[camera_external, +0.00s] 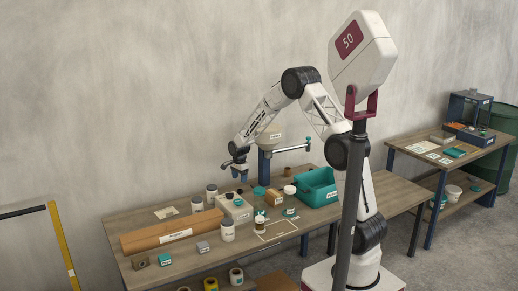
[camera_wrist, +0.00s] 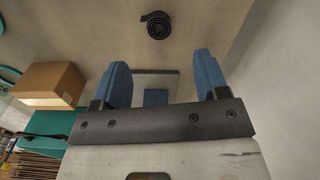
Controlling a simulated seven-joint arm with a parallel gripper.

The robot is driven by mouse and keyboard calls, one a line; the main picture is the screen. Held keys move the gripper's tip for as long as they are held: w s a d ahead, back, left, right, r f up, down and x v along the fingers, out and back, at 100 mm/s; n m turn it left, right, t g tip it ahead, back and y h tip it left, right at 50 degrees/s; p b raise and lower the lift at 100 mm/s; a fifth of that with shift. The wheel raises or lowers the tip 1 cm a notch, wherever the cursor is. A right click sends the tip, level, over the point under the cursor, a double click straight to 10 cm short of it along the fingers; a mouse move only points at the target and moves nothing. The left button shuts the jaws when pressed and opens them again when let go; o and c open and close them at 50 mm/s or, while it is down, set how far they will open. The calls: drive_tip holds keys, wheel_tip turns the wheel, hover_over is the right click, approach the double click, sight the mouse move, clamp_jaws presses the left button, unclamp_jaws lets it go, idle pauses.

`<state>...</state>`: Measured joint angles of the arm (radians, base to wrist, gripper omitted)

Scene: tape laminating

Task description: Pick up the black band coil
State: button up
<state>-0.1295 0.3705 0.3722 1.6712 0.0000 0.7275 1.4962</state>
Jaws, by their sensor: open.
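The black band coil (camera_wrist: 158,26) is a dark spiral with a short loose end, lying flat on a pale surface at the top of the wrist view. My gripper (camera_wrist: 161,66) is open, its two blue fingers spread wide with nothing between them. The coil is beyond the fingertips and apart from them. In the external view my gripper (camera_external: 236,168) hangs above the wooden table (camera_external: 133,221), over its back part. I cannot single out the coil among the small items there.
A cardboard box (camera_wrist: 48,84) and a teal container (camera_wrist: 44,122) are left of my fingers in the wrist view. Bare surface surrounds the coil.

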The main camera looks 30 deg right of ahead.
sight(240, 190)
drive_tip(key=shift+f, duration=1.25)
drive_tip(key=shift+f, duration=0.1)
drive_tip(key=shift+s+a+f, duration=0.1)
drive_tip(key=shift+f, duration=2.4)
drive_tip(key=shift+c, duration=0.3)
drive_tip(key=c, duration=0.9)
